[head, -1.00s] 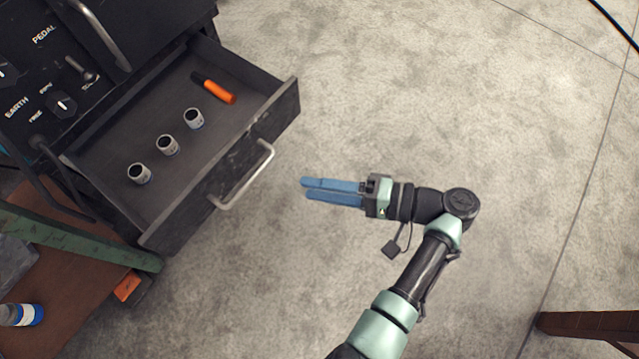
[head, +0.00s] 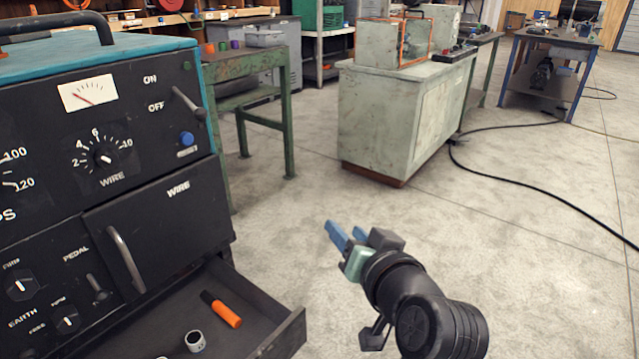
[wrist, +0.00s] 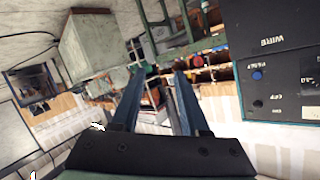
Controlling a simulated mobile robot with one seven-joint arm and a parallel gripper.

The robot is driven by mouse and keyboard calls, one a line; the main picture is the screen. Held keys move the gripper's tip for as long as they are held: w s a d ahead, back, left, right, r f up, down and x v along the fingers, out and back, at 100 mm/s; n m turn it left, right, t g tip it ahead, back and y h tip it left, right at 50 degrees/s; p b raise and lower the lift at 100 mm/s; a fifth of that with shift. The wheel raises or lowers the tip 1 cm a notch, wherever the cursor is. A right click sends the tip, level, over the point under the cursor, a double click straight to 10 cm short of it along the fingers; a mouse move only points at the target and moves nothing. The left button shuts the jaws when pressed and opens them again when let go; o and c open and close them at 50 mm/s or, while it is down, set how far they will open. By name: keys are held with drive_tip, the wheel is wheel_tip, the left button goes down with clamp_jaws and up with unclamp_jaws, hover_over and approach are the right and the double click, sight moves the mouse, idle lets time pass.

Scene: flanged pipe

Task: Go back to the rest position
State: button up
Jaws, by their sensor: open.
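My gripper (head: 345,234) is in the lower middle of the head view, with its two blue fingers apart and nothing between them. It is in free air over the floor, to the right of the open drawer (head: 290,335). In the wrist view my gripper (wrist: 155,75) also shows open and empty, with the workshop tilted behind it.
The black welding machine (head: 150,150) stands at the left; its open drawer holds an orange-handled tool (head: 226,313) and a metal socket (head: 195,341). A green-grey cabinet (head: 400,120) stands behind. A black cable (head: 540,187) crosses the floor. The floor around my arm is clear.

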drive_tip(key=s+a+r+t+h, duration=0.1)
drive_tip(key=r+t, duration=0.1)
drive_tip(key=r, duration=0.5)
drive_tip(key=s+r+n+t+h, duration=0.1)
drive_tip(key=s+r+t, duration=0.15)
drive_tip(key=r, duration=0.45)
drive_tip(key=s+a+r+t+h, duration=0.1)
drive_tip(key=r+t, duration=0.1)
drive_tip(key=r, duration=0.5)
drive_tip(key=s+a+r+t+h+p, duration=0.15)
drive_tip(key=s+r+t, duration=0.25)
drive_tip(key=s+r, duration=0.4)
drive_tip(key=s+a+r+t+y+p, duration=0.1)
drive_tip(key=s+r+t+p, duration=0.3)
drive_tip(key=r, duration=0.7)
wheel_tip(320, 180, up, 26)
drive_tip(key=p, duration=2.4)
drive_tip(key=shift+s+n+g+p, duration=0.3)
drive_tip(key=shift+s+g, duration=0.15)
drive_tip(key=shift+d+h, duration=0.1)
drive_tip(key=shift+h, duration=0.15)
